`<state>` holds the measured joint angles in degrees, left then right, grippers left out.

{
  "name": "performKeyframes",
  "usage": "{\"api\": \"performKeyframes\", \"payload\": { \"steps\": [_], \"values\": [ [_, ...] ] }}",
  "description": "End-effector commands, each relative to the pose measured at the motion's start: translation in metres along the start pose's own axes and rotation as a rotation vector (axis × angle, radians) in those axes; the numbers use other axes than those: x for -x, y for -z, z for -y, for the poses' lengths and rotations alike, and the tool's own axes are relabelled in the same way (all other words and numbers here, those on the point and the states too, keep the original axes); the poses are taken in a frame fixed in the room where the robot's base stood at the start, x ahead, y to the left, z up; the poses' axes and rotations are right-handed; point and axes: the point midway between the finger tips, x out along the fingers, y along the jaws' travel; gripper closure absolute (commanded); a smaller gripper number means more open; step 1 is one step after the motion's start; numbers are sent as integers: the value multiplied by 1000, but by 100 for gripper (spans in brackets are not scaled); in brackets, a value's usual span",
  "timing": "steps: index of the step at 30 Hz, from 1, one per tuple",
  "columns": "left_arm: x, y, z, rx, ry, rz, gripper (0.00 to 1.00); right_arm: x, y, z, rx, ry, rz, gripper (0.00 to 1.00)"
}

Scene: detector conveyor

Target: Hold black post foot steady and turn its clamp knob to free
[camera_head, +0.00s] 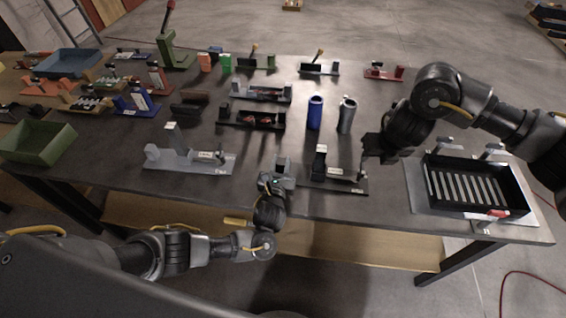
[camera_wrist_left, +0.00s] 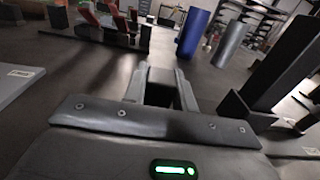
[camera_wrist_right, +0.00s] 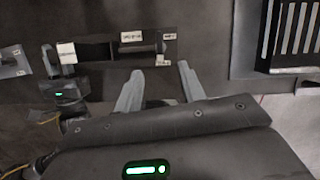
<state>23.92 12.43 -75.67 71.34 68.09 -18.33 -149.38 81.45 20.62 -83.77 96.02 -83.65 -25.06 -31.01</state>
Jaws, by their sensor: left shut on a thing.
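The black post foot (camera_head: 345,183) lies near the front edge of the table, with its upright block (camera_head: 319,162) at its left end. In the right wrist view the foot (camera_wrist_right: 98,50) lies above my fingers, with white labels. My left gripper (camera_head: 283,167) is at the foot's left end, shut on it; the contact is hard to see. In the left wrist view the dark block (camera_wrist_left: 283,62) stands right of my left fingers (camera_wrist_left: 161,88). My right gripper (camera_head: 368,150) is open above the foot's right end. Its fingers (camera_wrist_right: 158,82) are apart and empty. The clamp knob is not clearly visible.
A grey post foot (camera_head: 190,162) lies to the left. Blue (camera_head: 315,113) and grey (camera_head: 347,115) cylinders stand behind. A black slotted tray (camera_head: 428,185) on a grey plate is to the right. A green bin (camera_head: 38,141) is at far left.

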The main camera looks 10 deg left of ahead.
Motion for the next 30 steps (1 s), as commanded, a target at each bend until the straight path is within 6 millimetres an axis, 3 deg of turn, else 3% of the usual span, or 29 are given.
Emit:
{"api": "performKeyframes", "payload": {
  "steps": [1, 6, 11, 15, 21, 25, 30],
  "values": [
    [0, 0, 0, 0, 0, -1, 100, 0, 0, 0, 0, 0, 0, 53],
    [0, 0, 0, 0, 0, -1, 100, 1, -1, 1, -4, 0, 2, 31],
    [0, 0, 0, 0, 0, -1, 100, 0, -18, 19, -108, 7, -8, 29],
    [0, 0, 0, 0, 0, -1, 100, -3, -32, 44, -518, -26, -114, 29],
    [0, 1, 0, 0, 0, -1, 100, 0, -40, 60, -1183, -71, -318, 29],
    [0, 1, 0, -1, 0, -1, 100, 3, -42, 60, -1490, -72, -435, 29],
    [0, 1, 0, -1, 0, -1, 100, 7, -39, 53, -1696, -50, -529, 29]
  ]
}}
